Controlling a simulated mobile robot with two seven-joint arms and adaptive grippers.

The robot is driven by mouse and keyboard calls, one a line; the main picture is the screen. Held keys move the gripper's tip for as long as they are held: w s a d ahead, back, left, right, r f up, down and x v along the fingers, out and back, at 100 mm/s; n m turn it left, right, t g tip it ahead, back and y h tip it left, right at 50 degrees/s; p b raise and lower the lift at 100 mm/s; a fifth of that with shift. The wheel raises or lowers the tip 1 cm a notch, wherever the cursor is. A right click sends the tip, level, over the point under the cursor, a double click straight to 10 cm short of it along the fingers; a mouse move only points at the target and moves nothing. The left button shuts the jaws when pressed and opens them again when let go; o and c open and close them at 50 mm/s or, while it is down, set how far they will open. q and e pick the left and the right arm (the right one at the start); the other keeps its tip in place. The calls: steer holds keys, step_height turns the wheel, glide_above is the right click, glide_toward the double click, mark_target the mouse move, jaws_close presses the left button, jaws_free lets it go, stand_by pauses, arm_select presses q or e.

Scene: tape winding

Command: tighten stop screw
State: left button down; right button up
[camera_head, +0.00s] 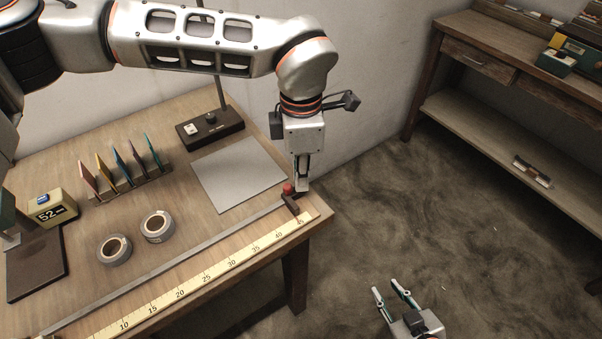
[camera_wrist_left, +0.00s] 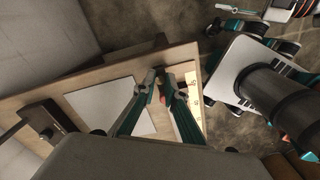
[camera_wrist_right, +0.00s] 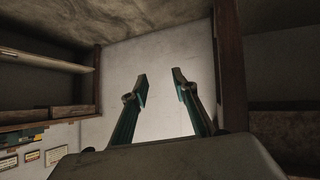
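The stop is a small dark block (camera_head: 291,204) at the far right end of the long metal rail, beside the ruler scale. A round red knob (camera_head: 287,188), which looks like the stop screw, sits on it. My left gripper (camera_head: 301,187) points down close beside the knob, on its right. In the left wrist view the fingertips (camera_wrist_left: 160,82) are a small gap apart. The red knob (camera_wrist_left: 162,99) shows partly between the fingers, the rest hidden; no grip on it is clear. My right gripper (camera_head: 392,291) is open and empty, away from the table over the floor; its fingers (camera_wrist_right: 160,82) are spread.
The wooden table carries a ruler (camera_head: 231,267), a metal rail (camera_head: 180,264), two grey tape rolls (camera_head: 115,249) (camera_head: 157,227), a grey sheet (camera_head: 240,175), a rack of coloured cards (camera_head: 122,185) and a yellow counter (camera_head: 53,208). A shelf unit (camera_head: 500,130) stands at the right.

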arm_select(q)
steer(key=n+p, duration=0.1)
steer(key=n, duration=0.1)
steer(key=shift+n, duration=0.3)
steer(key=shift+n+p, duration=0.45)
steer(key=shift+n, duration=0.45)
steer(key=n, duration=0.2)
steer(key=shift+n+p, duration=0.35)
steer(key=shift+n, duration=0.95)
arm_select(e)
steer(key=shift+s+a+r, duration=0.35)
steer(key=shift+s+r, duration=0.15)
steer(key=shift+r, duration=0.15)
arm_select(q)
steer(key=shift+f, duration=0.1)
steer(key=c, duration=2.1)
jaws_free()
